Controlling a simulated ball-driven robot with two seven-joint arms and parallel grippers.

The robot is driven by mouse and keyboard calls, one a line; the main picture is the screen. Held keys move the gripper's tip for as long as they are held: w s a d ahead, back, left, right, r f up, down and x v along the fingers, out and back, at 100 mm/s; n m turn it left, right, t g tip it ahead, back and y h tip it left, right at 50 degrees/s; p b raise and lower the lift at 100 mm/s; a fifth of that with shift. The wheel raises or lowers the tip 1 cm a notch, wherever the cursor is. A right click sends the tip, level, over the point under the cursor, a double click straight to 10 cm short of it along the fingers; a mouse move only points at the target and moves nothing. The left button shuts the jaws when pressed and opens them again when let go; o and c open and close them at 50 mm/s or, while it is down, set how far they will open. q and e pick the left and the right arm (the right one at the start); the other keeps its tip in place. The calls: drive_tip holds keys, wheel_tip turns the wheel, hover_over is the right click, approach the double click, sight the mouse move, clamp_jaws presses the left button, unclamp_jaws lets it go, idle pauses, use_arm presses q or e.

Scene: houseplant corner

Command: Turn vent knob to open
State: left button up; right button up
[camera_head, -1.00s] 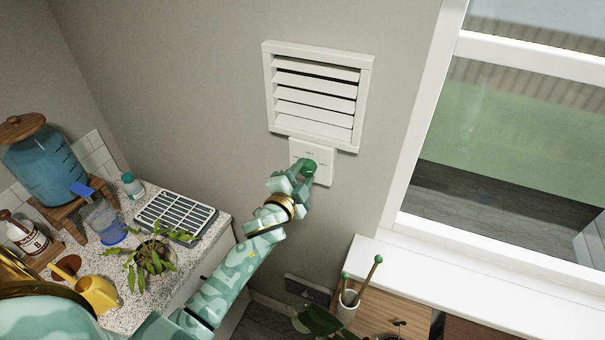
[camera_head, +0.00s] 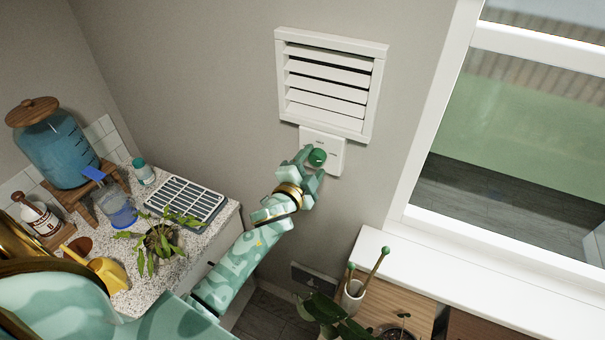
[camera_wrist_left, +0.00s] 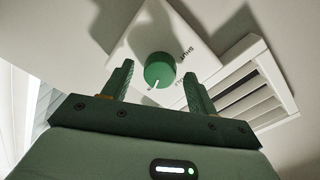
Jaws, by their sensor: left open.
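The green vent knob (camera_head: 317,157) sits on a white square plate (camera_head: 335,165) on the wall, just below the vent. The white louvred vent (camera_head: 327,82) has several slats with dark gaps between them. My left gripper (camera_head: 309,172) is open at the knob in the head view. In the left wrist view, the knob (camera_wrist_left: 160,70) shows between and beyond the tips of the open left gripper (camera_wrist_left: 158,82), with a white pointer mark at its lower edge. Lettering on the plate reads "SHUT" on one side; the rest is hard to read. My right gripper is not in view.
A speckled counter (camera_head: 205,236) at left holds a blue water dispenser (camera_head: 58,150), a slatted drying rack (camera_head: 186,197), a potted plant (camera_head: 163,241) and a yellow watering can (camera_head: 107,272). A window (camera_head: 520,130) with a white sill is at right. The wall around the plate is clear.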

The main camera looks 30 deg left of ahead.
use_arm(q)
drive_tip(key=s+b, duration=0.1)
drive_tip(key=s, duration=1.5)
drive_tip(key=shift+d+r+b, duration=0.35)
drive_tip(key=shift+b, duration=0.05)
